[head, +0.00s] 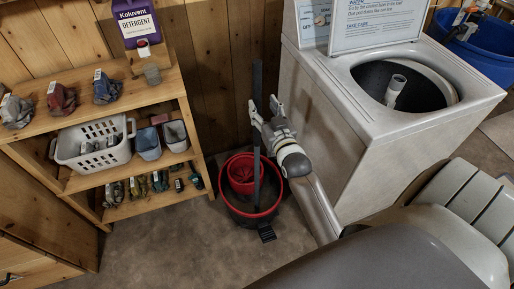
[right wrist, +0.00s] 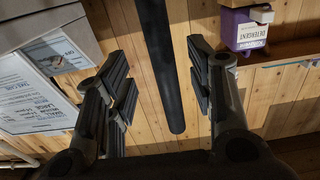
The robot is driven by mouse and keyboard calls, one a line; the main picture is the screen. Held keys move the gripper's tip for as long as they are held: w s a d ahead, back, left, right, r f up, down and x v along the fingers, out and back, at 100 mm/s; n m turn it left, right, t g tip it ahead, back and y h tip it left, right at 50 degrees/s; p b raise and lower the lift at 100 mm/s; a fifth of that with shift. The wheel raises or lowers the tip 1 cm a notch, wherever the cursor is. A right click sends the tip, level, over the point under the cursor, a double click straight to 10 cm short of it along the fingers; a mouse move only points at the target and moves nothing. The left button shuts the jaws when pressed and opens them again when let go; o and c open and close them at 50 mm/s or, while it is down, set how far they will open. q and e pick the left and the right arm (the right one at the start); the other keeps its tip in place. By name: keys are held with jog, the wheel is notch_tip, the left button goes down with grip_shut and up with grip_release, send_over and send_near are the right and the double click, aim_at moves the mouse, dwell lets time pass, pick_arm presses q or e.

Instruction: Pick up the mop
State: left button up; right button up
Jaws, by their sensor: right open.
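The mop shows as a dark, straight handle (head: 257,78) standing nearly upright in the head view. Its lower end goes down into a dark bucket with a red rim (head: 236,213), and the mop head is hidden there. My right gripper (head: 263,108) is at the upper part of the handle, beside the washing machine. In the right wrist view the handle (right wrist: 160,60) runs between the two open fingers (right wrist: 165,88), with a visible gap on both sides. My left gripper is not in view.
A white washing machine (head: 345,130) with an open top stands close right of my right arm. A wooden shelf (head: 150,93) holding a detergent jug (head: 138,22), a white basket (head: 92,145) and cloths stands left. Bare floor (head: 160,245) lies in front of the bucket.

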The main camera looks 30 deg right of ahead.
aim_at(259, 100)
jog(key=shift+w+r, duration=0.15)
jog(key=shift+w, duration=0.3)
jog(key=x, duration=0.2)
jog(key=p+x, duration=0.1)
jog(key=x, duration=0.1)
jog(key=shift+w+d+f, duration=0.1)
jog(key=shift+w+f, duration=0.1)
jog(key=shift+w, duration=0.05)
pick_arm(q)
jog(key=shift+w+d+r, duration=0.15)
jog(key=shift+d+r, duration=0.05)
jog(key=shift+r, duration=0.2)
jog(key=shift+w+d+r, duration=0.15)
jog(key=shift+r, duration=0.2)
pick_arm(e)
jog(key=c, duration=0.9)
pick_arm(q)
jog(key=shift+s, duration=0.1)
pick_arm(e)
jog(key=shift+r, duration=0.15)
grip_shut()
